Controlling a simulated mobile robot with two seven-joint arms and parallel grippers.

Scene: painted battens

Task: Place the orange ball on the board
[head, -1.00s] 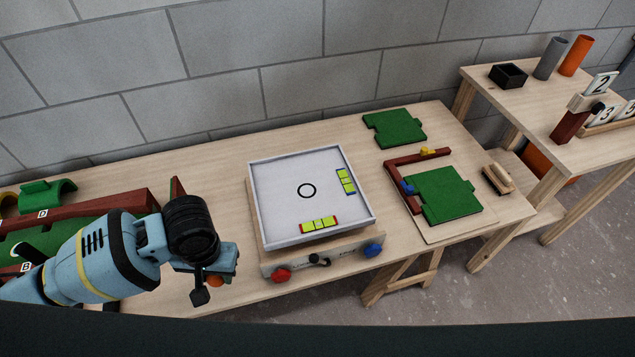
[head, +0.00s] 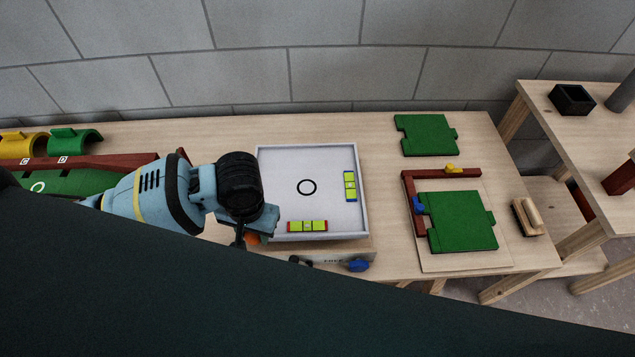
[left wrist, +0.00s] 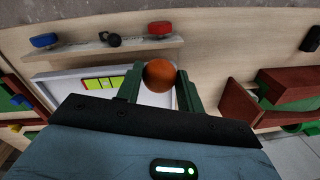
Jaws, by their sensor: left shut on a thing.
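The orange ball (left wrist: 159,75) is held between the green fingers of my left gripper (left wrist: 160,84) in the left wrist view. In the head view, the ball (head: 253,238) shows only in part beneath my left gripper (head: 250,234). The board (head: 325,205) is a white square tray with a low rim, a black ring in its middle and two yellow-green levels at its right and front sides. The gripper is at the board's front left corner; its exact height is unclear. The board also shows in the left wrist view (left wrist: 66,85). My right gripper is not in view.
A wooden front piece with a blue knob (head: 359,265) stands at the board's near side. Green panels (head: 462,222) and a dark red angle lie to the right. A green and dark red track (head: 110,178) lies left. A second table (head: 545,100) stands far right.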

